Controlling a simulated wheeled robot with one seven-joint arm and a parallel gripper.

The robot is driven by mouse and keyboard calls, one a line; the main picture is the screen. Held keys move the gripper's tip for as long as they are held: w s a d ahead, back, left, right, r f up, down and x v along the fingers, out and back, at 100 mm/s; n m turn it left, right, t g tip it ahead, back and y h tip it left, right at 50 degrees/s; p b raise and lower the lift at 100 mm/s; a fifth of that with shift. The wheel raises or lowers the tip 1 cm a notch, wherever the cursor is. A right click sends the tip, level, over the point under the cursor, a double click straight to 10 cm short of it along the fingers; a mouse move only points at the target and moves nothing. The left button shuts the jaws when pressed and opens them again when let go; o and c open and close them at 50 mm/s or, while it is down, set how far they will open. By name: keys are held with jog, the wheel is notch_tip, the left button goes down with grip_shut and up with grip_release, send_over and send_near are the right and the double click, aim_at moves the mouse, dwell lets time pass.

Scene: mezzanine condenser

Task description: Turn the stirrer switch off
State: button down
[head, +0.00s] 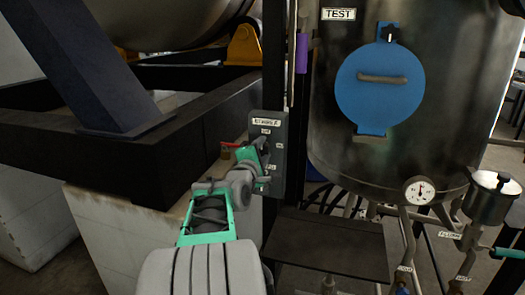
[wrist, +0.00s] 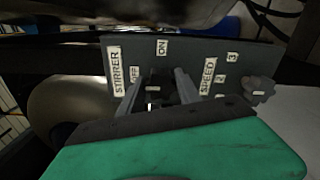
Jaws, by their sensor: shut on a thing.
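The stirrer panel is a dark grey box (head: 280,125) in the head view, on a dark post left of the steel vessel. In the wrist view the panel (wrist: 180,50) shows the labels STIRRER, OFF, ON and SPEED. My gripper (head: 262,152) is at the panel's front, partly covering it. In the wrist view my gripper (wrist: 158,88) has its two fingers either side of the dark stirrer switch (wrist: 160,80), shut on it. The switch is mostly hidden between the fingers, and I cannot tell which label it points to.
A speed knob (wrist: 259,88) stands right of the fingers on the same panel. The steel vessel (head: 455,120) with a blue round hatch (head: 378,100) is right of the panel. A dark beam frame (head: 120,165) is close on the left. A dark plate (head: 325,245) lies below.

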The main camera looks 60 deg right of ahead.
jog(key=c, duration=0.8)
grip_release()
jog(key=shift+c, duration=0.2)
jog(key=s+a+b, duration=0.1)
jog(key=a, duration=0.6)
jog(key=shift+a, duration=0.4)
